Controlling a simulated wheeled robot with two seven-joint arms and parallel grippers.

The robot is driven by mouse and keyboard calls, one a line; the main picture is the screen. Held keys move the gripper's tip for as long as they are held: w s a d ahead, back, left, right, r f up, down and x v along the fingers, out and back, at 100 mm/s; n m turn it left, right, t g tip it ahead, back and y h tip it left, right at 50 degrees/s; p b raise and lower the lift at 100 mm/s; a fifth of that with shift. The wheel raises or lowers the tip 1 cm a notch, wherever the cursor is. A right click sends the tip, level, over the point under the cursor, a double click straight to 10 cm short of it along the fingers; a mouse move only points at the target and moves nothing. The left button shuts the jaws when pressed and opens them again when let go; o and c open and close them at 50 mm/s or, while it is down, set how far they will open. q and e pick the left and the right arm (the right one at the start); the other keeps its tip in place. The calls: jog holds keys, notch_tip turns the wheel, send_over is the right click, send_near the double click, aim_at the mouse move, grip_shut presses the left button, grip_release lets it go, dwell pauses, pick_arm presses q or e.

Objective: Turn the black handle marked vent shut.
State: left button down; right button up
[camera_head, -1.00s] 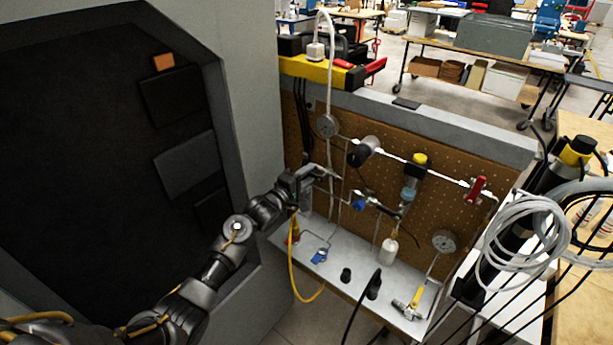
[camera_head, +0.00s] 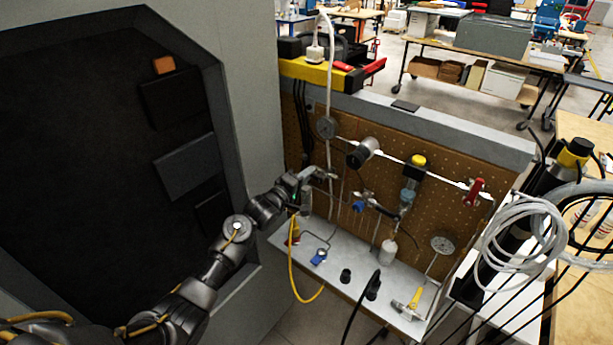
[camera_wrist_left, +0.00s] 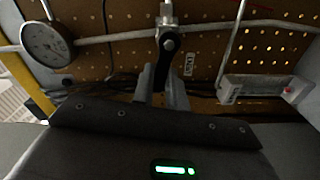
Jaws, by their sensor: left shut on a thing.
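The black handle (camera_wrist_left: 169,48) shows in the left wrist view, on a metal fitting of a grey pipe. It points down from the fitting, across the line of the pipe, with its lower end between my fingers. A small label (camera_wrist_left: 188,65) stands on the board just right of it; its lettering looks like "VENT". My left gripper (camera_wrist_left: 163,88) is shut on the handle. In the head view my left gripper (camera_head: 326,174) is at the left part of the pegboard, and I cannot make out the handle there. My right gripper is not in view.
A round gauge (camera_wrist_left: 47,43) is left of the handle; a pale block (camera_wrist_left: 265,88) is to the right. The pegboard (camera_head: 440,190) carries pipes, a blue valve handle (camera_head: 359,206) and a red handle (camera_head: 474,190). A grey shelf (camera_head: 335,262) juts out below.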

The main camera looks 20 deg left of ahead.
pick_arm(q)
jog(key=shift+s+d+r+m, duration=0.25)
jog(key=shift+d+r+m, duration=0.35)
jog(key=shift+m, duration=1.95)
jog(key=shift+s+d+r+m, duration=0.2)
jog(key=shift+d+r+m, duration=0.35)
jog(key=shift+m, duration=1.95)
jog(key=shift+s+d+r+m, duration=0.25)
jog(key=shift+d+r+m, duration=0.3)
jog(key=shift+m, duration=2)
jog(key=shift+d+f, duration=0.1)
jog(key=shift+d, duration=0.05)
jog(key=c, duration=1.4)
grip_release()
